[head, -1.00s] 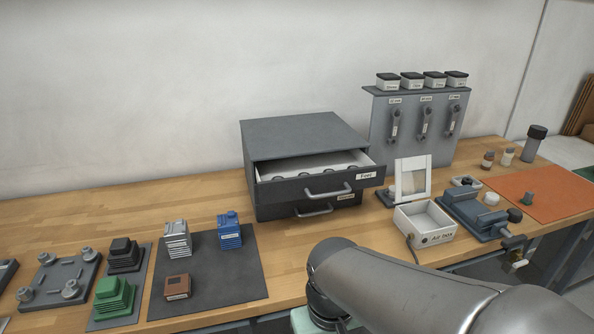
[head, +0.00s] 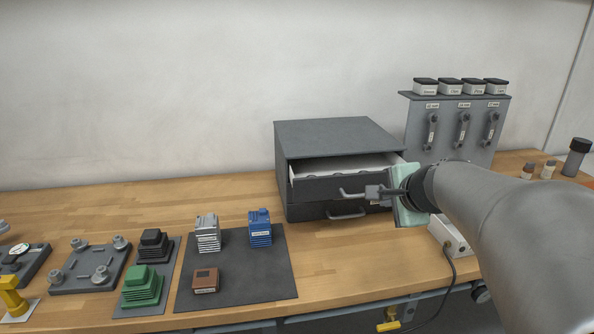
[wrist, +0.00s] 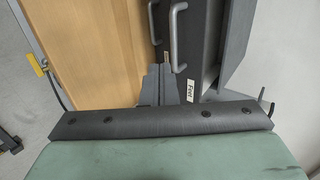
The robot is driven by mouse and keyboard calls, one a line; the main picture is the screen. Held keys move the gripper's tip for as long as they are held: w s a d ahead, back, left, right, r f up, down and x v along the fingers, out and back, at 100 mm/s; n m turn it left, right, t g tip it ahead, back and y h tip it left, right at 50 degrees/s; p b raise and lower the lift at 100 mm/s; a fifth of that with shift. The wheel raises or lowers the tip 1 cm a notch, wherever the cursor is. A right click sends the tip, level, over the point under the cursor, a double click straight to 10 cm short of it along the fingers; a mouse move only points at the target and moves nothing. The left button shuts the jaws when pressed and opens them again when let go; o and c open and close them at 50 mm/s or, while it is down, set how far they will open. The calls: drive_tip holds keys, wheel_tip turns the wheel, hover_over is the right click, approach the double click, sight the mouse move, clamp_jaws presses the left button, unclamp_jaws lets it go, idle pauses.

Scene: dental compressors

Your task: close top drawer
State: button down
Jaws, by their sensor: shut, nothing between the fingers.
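The dark grey two-drawer cabinet (head: 335,135) stands on the bench against the wall. Its top drawer (head: 318,187) is pulled part way out, and its pale inside shows. My gripper (head: 371,191) is shut and empty in front of the right part of that drawer front, close to its bar handle (head: 350,195); I cannot tell whether they touch. In the wrist view, my closed fingers (wrist: 160,84) point toward the drawer front (wrist: 199,50), beside its "Feet" label (wrist: 190,88) and handle (wrist: 178,38). The lower drawer (head: 305,212) looks shut.
A dark mat (head: 240,275) with a blue block (head: 260,230), a silver block (head: 207,234) and a brown block (head: 206,281) lies left of the cabinet. A grey rack (head: 455,130) stands to the right. My arm hides most of the Air box (head: 455,237).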

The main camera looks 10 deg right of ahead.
drive_tip(key=w+r+x, duration=0.1)
drive_tip(key=x, duration=0.7)
drive_tip(key=shift+w, duration=0.25)
